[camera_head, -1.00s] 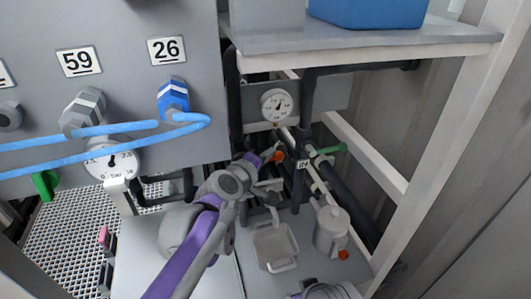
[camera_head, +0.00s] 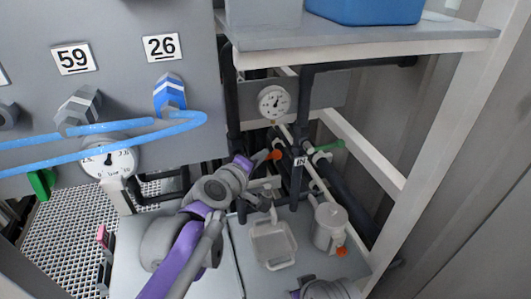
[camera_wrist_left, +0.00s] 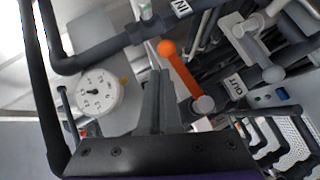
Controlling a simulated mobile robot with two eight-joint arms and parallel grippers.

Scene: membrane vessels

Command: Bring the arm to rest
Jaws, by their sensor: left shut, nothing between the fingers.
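My left arm, purple and grey, rises from the bottom of the head view. Its left gripper (camera_head: 260,158) is at the pipework below the round gauge (camera_head: 274,101). In the wrist view the two grey fingers (camera_wrist_left: 160,80) are together with nothing between them. An orange-knobbed valve lever (camera_wrist_left: 182,72) stands just right of the fingers; I cannot tell whether they touch. The lever's orange end also shows in the head view (camera_head: 275,155). My right gripper is not in view; only a grey and purple part of my own body shows at the bottom edge.
A shelf (camera_head: 400,36) with a blue container (camera_head: 365,10) is above the pipes. A grey panel with blue hoses (camera_head: 100,145) is at left. Black pipes (camera_wrist_left: 52,100) are close around the gripper.

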